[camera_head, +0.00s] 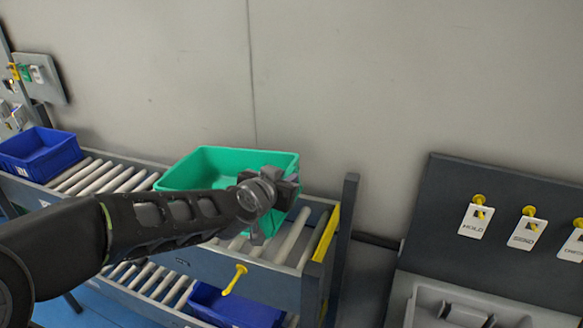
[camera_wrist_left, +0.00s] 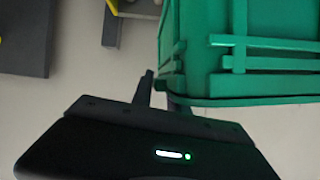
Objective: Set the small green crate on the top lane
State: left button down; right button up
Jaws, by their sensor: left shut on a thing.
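The small green crate (camera_head: 210,168) is at the top lane (camera_head: 290,236) of the roller conveyor, towards its right end, open side up. My left arm reaches across in front of it. My left gripper (camera_head: 270,196) is shut on the crate's near right side. In the left wrist view the green crate (camera_wrist_left: 265,50) fills the upper right, and the gripper's fingers (camera_wrist_left: 160,92) meet its edge. My arm hides the crate's lower front, so I cannot tell whether its base touches the rollers. My right gripper is not in view.
A blue crate (camera_head: 40,152) stands on the top lane at the left. Another blue crate (camera_head: 235,306) is on the lower lane. A yellow-edged end post (camera_head: 326,235) closes the right end. A dark panel with hanging tags (camera_head: 476,218) stands at the right.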

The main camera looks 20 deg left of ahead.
pick_arm(q)
jog(key=shift+s+r, duration=0.2)
jog(key=shift+s, duration=0.05)
jog(key=shift+w+f, duration=0.1)
jog(key=shift+f, duration=3.4)
jog(key=shift+f+b, duration=0.3)
